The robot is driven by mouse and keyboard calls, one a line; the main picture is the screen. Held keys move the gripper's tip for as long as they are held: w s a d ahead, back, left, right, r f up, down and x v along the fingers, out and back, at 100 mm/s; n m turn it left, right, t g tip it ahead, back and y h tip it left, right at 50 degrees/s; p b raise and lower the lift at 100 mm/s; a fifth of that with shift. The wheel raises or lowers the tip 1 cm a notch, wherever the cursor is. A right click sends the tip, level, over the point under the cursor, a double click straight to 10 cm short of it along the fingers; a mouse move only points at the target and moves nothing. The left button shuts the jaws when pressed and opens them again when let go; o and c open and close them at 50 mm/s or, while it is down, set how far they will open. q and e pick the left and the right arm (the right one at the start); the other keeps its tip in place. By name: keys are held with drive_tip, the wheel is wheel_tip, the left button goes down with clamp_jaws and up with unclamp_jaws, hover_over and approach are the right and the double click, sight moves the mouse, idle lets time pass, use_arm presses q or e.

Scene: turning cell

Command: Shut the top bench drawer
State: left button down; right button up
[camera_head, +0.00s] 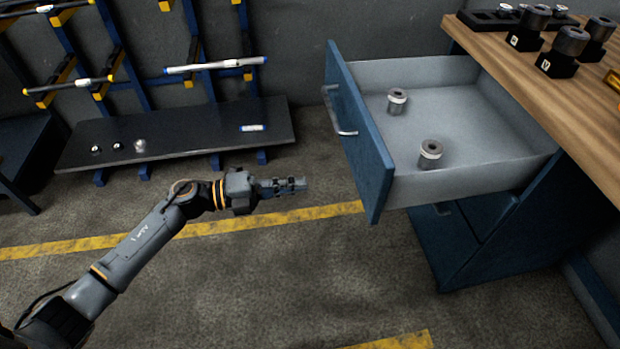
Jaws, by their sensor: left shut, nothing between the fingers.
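The top bench drawer (357,140) is pulled far out of the blue bench on the right. Its blue front faces left and carries a metal bar handle (337,112). Two grey metal cylinders with pale bands, one at the back (397,101) and one nearer (430,154), stand inside on the pale drawer floor. My left gripper (304,184) is shut and empty. It points right, left of the drawer front and lower than the handle in the picture, with a gap between them. My right gripper is not in view.
The wooden bench top (560,85) holds several dark tool holders (566,50). A closed lower drawer (445,240) shows below. A dark low shelf (190,132) and a blue rack with bars stand at the back left. The floor before the drawer is clear, with yellow lines (270,218).

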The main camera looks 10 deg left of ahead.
sight(365, 175)
use_arm(q)
drive_tip(key=x, duration=1.2)
drive_tip(key=shift+w+d+f, duration=0.1)
drive_tip(key=shift+w+d, duration=0.05)
drive_tip(key=shift+w, duration=0.05)
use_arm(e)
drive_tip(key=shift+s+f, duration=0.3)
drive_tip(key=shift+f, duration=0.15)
use_arm(q)
drive_tip(key=shift+d, duration=0.1)
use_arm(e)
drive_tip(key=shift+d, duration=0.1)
